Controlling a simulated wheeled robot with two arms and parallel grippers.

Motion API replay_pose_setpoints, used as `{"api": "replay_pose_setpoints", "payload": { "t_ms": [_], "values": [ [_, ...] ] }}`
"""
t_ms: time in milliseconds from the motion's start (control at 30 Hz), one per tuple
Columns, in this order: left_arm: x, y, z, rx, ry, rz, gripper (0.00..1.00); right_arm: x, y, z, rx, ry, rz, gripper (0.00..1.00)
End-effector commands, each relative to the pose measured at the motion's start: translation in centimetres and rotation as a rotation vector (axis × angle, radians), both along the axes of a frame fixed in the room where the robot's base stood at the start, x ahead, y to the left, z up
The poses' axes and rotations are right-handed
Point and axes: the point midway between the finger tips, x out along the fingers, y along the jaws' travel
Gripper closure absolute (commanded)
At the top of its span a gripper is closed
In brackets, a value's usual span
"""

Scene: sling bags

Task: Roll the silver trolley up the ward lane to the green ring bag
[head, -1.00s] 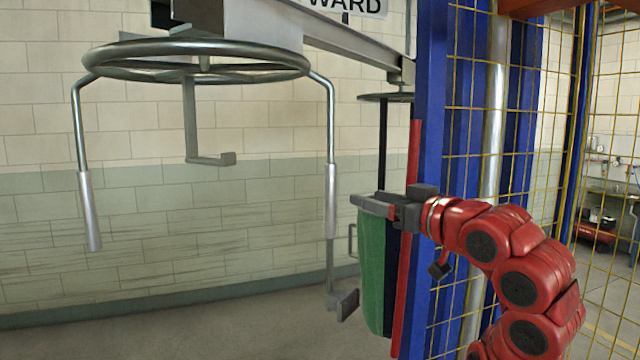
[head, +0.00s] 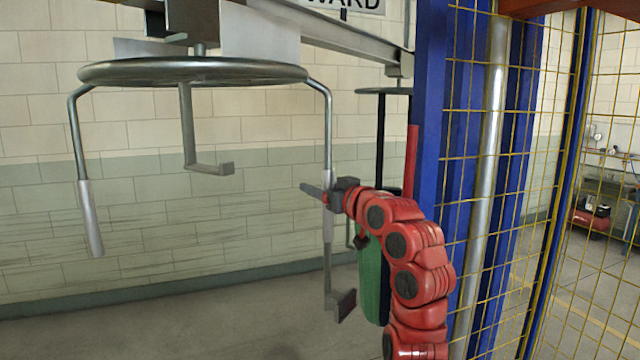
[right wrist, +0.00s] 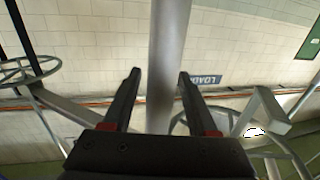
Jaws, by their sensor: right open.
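The silver trolley (head: 195,72) is a ring hung under an overhead rail in the head view, with a bent arm and pale grip sleeve down each side and a hook in the middle. My right gripper (head: 318,193) is open at its right-hand handle (head: 328,165). In the right wrist view, a silver bar (right wrist: 168,50) runs between the open fingers of that gripper (right wrist: 160,74), with gaps at both sides. The green bag (head: 372,280) hangs behind my right arm and is mostly hidden. My left gripper is not in view.
The overhead rail (head: 345,38) runs back right past a WARD sign (head: 350,4). A dark ring hanger (head: 385,91) stands farther along. A blue post (head: 430,150) and yellow mesh fence (head: 560,180) are close on the right. The floor under the trolley looks clear.

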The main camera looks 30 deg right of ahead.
Motion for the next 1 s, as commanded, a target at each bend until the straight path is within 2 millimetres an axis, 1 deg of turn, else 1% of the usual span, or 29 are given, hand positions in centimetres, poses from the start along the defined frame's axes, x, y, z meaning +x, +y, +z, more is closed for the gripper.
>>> {"api": "replay_pose_setpoints", "payload": {
  "t_ms": [200,233,533,567,1000],
  "values": [
    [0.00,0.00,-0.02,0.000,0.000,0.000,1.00,0.03,0.00,-0.02,0.000,0.000,0.000,0.41],
    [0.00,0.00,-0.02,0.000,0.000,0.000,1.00,0.02,0.01,-0.02,0.000,0.000,0.000,0.45],
    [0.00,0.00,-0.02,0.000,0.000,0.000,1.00,0.00,0.00,-0.01,-0.001,0.000,0.000,0.99],
    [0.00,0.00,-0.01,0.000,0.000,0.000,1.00,0.00,0.00,-0.01,-0.001,0.000,0.000,1.00],
    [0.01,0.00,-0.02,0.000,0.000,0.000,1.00,-0.01,0.00,-0.01,0.000,0.000,0.000,1.00]
  ]
}}
